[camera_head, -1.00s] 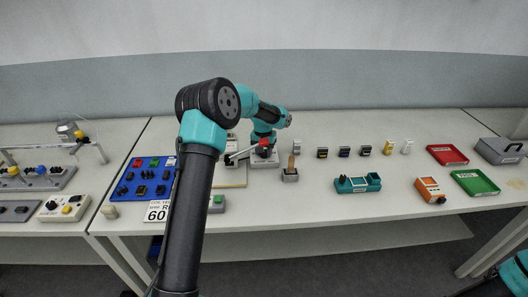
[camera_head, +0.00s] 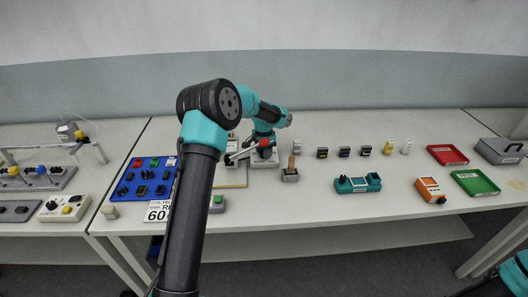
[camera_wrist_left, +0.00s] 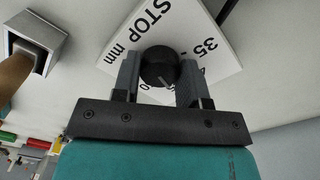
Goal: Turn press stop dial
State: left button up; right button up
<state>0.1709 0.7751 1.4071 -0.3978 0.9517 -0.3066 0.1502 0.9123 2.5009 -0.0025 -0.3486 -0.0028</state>
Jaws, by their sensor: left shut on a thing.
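The black stop dial (camera_wrist_left: 158,62) sits on a white plate (camera_wrist_left: 160,18) printed "STOP mm" with numbers, in the left wrist view. My left gripper (camera_wrist_left: 158,80) has one finger on each side of the dial and is shut on it. A light pointer mark shows on the dial's top. A red ball (camera_head: 264,143) shows beside my left wrist there, above a pale block (camera_head: 265,160). My right gripper is not in view.
A grey holder with a wooden handle (camera_head: 291,163) stands close to the right of my left gripper. A blue panel of connectors (camera_head: 128,187) lies to the left. A teal fixture (camera_head: 350,185) and an orange meter (camera_head: 430,190) lie farther right, with clear table between.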

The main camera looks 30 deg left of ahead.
pick_arm(q)
jog(key=o, duration=0.9)
jog(key=r, duration=1.7)
jog(key=shift+w+a+r, duration=0.1)
jog(key=shift+a+r, duration=0.1)
jog(key=shift+r, duration=0.05)
